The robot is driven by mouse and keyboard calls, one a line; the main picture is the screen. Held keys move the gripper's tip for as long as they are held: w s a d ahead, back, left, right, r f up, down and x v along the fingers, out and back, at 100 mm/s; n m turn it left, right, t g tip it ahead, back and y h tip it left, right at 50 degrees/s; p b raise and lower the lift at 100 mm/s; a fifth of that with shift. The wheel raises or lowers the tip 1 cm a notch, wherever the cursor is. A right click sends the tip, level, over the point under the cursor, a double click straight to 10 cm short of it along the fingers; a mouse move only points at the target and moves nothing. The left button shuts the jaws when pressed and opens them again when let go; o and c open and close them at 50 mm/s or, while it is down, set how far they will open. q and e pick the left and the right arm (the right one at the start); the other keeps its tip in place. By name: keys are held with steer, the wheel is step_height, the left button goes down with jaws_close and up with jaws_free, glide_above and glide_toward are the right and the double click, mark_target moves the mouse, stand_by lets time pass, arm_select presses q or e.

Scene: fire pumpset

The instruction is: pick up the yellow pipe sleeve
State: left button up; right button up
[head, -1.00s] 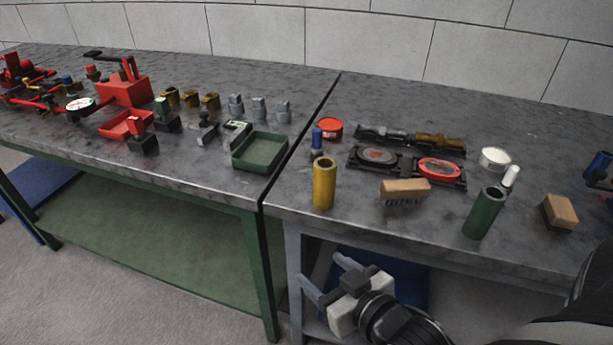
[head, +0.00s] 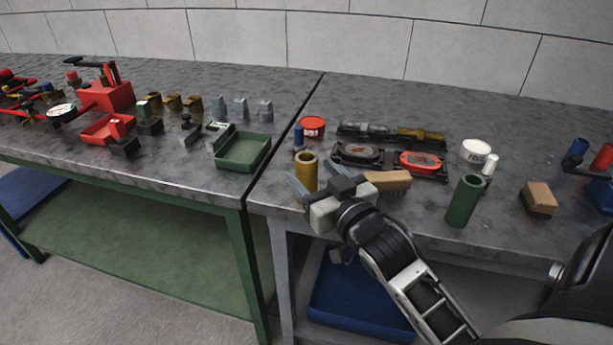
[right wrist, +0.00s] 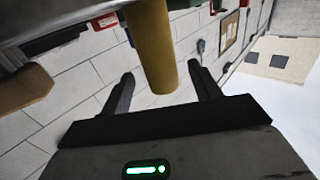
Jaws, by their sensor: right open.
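The yellow pipe sleeve (head: 307,170) stands upright near the front edge of the right table in the head view; its lower part is hidden by my gripper. My right gripper (head: 319,180) is open at the sleeve, one finger on each side. In the right wrist view the sleeve (right wrist: 152,45) reaches in between the two spread fingers of the gripper (right wrist: 162,80), with a visible gap to each finger. I cannot tell how deep it sits between them. My left gripper is not in view.
A wooden brush (head: 388,181) lies just right of my gripper. A green sleeve (head: 464,201) stands further right, near a wooden block (head: 538,198). A blue bottle (head: 298,139) and red tin (head: 312,127) stand behind. A green tray (head: 243,152) is on the left table.

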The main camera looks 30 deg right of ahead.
mark_target(301, 161)
steer(key=w, duration=0.4)
steer(key=shift+w+d, duration=0.1)
steer(key=shift+w, duration=0.3)
jaws_close()
steer(key=shift+r, duration=0.1)
